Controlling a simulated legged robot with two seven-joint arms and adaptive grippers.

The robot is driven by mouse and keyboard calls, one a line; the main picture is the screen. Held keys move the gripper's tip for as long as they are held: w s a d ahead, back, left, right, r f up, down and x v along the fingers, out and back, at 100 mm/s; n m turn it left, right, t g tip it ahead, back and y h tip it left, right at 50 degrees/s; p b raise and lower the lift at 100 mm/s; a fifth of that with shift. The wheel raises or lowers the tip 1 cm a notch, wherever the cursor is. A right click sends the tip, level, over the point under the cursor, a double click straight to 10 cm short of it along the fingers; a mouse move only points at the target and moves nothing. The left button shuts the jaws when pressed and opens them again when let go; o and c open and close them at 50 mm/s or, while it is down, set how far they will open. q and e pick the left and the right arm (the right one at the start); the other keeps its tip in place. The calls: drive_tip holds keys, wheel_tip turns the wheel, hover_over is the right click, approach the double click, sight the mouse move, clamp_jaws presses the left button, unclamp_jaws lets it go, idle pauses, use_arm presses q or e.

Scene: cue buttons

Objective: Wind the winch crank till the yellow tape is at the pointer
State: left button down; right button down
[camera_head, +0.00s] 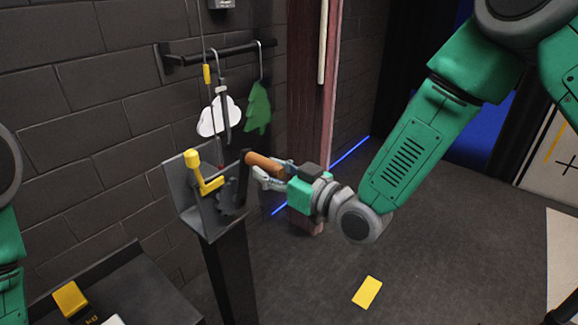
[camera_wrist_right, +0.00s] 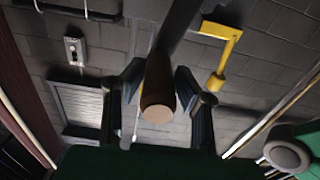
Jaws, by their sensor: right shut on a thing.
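The winch (camera_head: 226,205) is a grey bracket with a toothed wheel on a dark post. Its crank has a brown wooden handle (camera_head: 264,164). My right gripper (camera_head: 268,172) is shut around this handle. In the right wrist view the handle (camera_wrist_right: 158,95) points at the camera between the fingers. A yellow lever (camera_head: 201,172) is on the winch's left side, also in the wrist view (camera_wrist_right: 224,50). The yellow tape (camera_head: 206,74) is on the thin rope above the winch, near the wall rail. I cannot clearly make out the pointer. My left gripper is out of view.
A black wall rail (camera_head: 222,54) carries hooks with a white cloud shape (camera_head: 219,116) and a green tree shape (camera_head: 257,107). A reddish post (camera_head: 310,120) stands behind my right gripper. A dark table with a yellow block (camera_head: 71,299) is at lower left.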

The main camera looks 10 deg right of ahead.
drive_tip(key=shift+s+f, duration=0.1)
drive_tip(key=shift+f, duration=0.05)
drive_tip(key=w+d+f+b, duration=0.1)
drive_tip(key=w+d+b, duration=0.1)
drive_tip(key=d, duration=0.1)
drive_tip(key=shift+w+f, duration=0.1)
drive_tip(key=shift+f, duration=0.3)
drive_tip(key=shift+w+d, duration=0.4)
